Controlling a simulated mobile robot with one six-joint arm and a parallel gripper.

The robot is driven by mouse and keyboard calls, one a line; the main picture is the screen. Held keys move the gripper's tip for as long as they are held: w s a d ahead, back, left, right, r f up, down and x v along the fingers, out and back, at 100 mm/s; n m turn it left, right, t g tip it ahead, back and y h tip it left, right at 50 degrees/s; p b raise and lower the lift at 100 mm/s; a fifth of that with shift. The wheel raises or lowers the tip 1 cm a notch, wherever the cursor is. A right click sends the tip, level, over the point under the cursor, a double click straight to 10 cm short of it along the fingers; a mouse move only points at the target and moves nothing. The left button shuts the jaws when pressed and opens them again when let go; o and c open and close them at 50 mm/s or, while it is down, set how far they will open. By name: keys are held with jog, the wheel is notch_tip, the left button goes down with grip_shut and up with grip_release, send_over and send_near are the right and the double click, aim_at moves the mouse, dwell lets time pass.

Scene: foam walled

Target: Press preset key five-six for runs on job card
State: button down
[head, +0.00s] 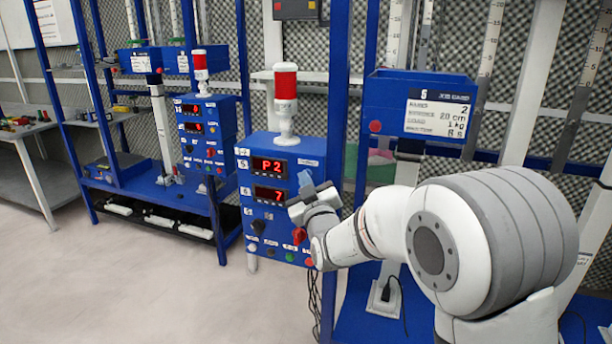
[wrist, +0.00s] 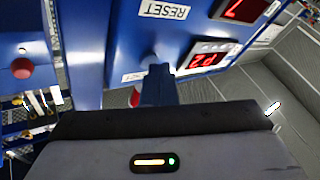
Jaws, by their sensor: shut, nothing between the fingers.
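The blue control box (head: 280,205) shows "P2" on its upper red display (head: 269,166) and "7" on its lower one (head: 270,195). The job card (head: 438,113) is on a blue bin at the right; its top line, apparently runs, reads 2. My gripper (head: 306,180) is shut and empty at the box's right side, near the displays. In the wrist view the box is upside down, with the P2 display (wrist: 205,58) and a RESET label (wrist: 165,10). There my gripper (wrist: 160,72) points at the panel beside a small label; contact is unclear. I cannot make out a five-six key.
A red and white beacon (head: 286,103) stands on the box. Knobs and a green button (head: 290,257) are low on its front. A second blue box (head: 205,130) stands farther left. A red button (head: 375,126) is on the bin's left edge. The floor at left is open.

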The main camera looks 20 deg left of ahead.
jog(key=shift+s, duration=0.15)
jog(key=shift+s+b, duration=0.7)
jog(key=s+b, duration=0.1)
jog(key=s, duration=0.2)
jog(key=s+b, duration=0.1)
jog(key=s, duration=0.1)
jog(key=shift+a+b, duration=0.25)
jog(key=shift+b, duration=0.1)
jog(key=shift+d, duration=0.1)
